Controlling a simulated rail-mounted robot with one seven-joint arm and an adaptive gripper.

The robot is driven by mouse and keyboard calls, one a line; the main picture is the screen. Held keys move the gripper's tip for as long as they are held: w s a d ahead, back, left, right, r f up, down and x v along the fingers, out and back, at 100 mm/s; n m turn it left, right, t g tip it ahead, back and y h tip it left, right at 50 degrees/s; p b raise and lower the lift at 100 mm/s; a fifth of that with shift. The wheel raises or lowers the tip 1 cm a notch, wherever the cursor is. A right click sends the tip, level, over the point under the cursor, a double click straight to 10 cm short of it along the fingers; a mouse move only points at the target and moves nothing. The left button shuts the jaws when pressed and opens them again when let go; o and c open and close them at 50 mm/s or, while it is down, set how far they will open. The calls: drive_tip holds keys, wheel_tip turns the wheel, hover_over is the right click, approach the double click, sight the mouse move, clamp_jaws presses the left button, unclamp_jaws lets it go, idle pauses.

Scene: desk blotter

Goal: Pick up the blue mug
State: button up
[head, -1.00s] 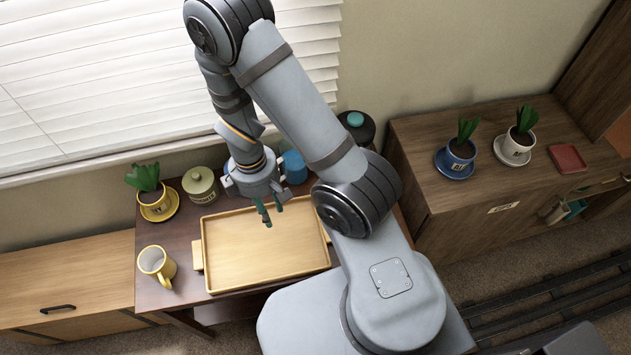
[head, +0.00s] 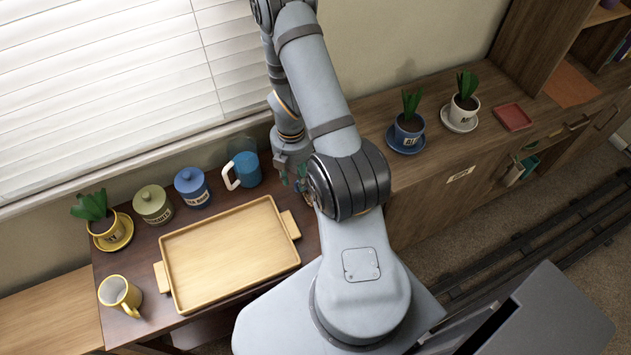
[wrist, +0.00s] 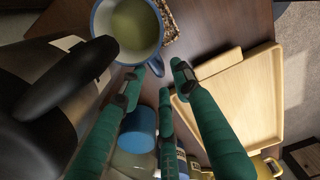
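The blue mug (wrist: 98,20) is at the top of the wrist view. It has a blue rim, a pale greenish inside and a blue handle (wrist: 157,65) pointing toward my fingers. My gripper (wrist: 156,72) is open, with green fingers spread. The handle appears between or just beyond the fingertips; I cannot tell whether they touch it. In the head view my gripper (head: 291,178) is low at the right end of the dark table, partly hidden by my arm. I cannot make out the blue mug there.
A wooden tray (head: 228,252) lies left of my gripper. A blue-and-clear pitcher (head: 246,168), a blue jar (head: 191,187) and a green jar (head: 152,204) stand behind it. A yellow mug (head: 116,293) and potted plant (head: 98,222) are farther left.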

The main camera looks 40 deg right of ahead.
sight(296, 182)
drive_tip(key=shift+s+a+f+p, duration=0.1)
drive_tip(key=shift+f+p, duration=0.2)
drive_tip(key=shift+f, duration=2)
drive_tip(key=c, duration=0.8)
clamp_jaws()
